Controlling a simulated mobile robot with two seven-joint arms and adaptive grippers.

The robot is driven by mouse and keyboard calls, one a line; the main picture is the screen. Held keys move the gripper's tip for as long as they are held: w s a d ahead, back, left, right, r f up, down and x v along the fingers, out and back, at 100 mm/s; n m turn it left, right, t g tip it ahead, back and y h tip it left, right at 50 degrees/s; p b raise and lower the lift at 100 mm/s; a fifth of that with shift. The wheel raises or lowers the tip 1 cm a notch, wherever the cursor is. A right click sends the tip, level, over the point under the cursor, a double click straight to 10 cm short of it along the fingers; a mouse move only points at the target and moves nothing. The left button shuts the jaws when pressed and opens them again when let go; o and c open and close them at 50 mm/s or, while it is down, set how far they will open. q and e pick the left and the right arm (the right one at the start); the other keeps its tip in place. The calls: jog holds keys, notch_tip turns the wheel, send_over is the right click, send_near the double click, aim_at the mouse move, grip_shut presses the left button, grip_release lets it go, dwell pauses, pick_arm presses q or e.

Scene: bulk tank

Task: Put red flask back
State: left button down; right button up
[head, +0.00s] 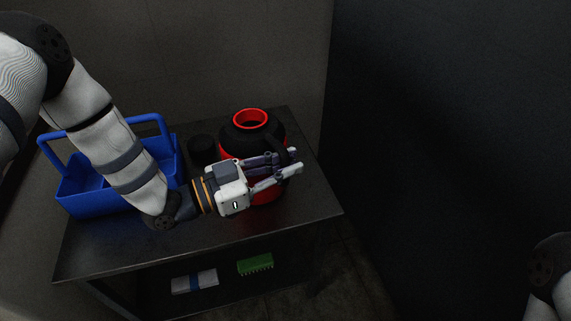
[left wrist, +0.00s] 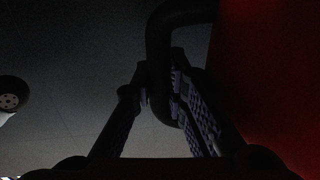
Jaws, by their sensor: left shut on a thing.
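The red flask (head: 266,187) has a black shoulder and a red ring around its open top. It stands upright at the right part of the dark table (head: 221,234). My left gripper (head: 291,161) reaches across the front of the flask from the left and hides part of its body. In the left wrist view the flask's red side (left wrist: 275,70) fills the right edge. There the fingers of my left gripper (left wrist: 160,95) are closed on the flask's black handle (left wrist: 158,48). My right gripper is out of view.
A blue caddy (head: 90,203) with handles stands at the table's left. A black round thing (head: 201,145) is beside the flask at the back. A green brush-like thing (head: 255,264) and a white-and-blue bundle (head: 194,281) lie on the lower shelf. A dark wall (head: 440,130) rises at right.

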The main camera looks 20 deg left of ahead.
pick_arm(q)
jog(key=c, duration=1.6)
grip_release()
jog(key=shift+s+a+r, duration=0.1)
jog(key=shift+s+a, duration=0.1)
jog(key=shift+a, duration=0.05)
jog(key=p+v, duration=0.1)
jog(key=v, duration=1)
jog(key=shift+s+a, duration=0.1)
jog(key=shift+s, duration=0.1)
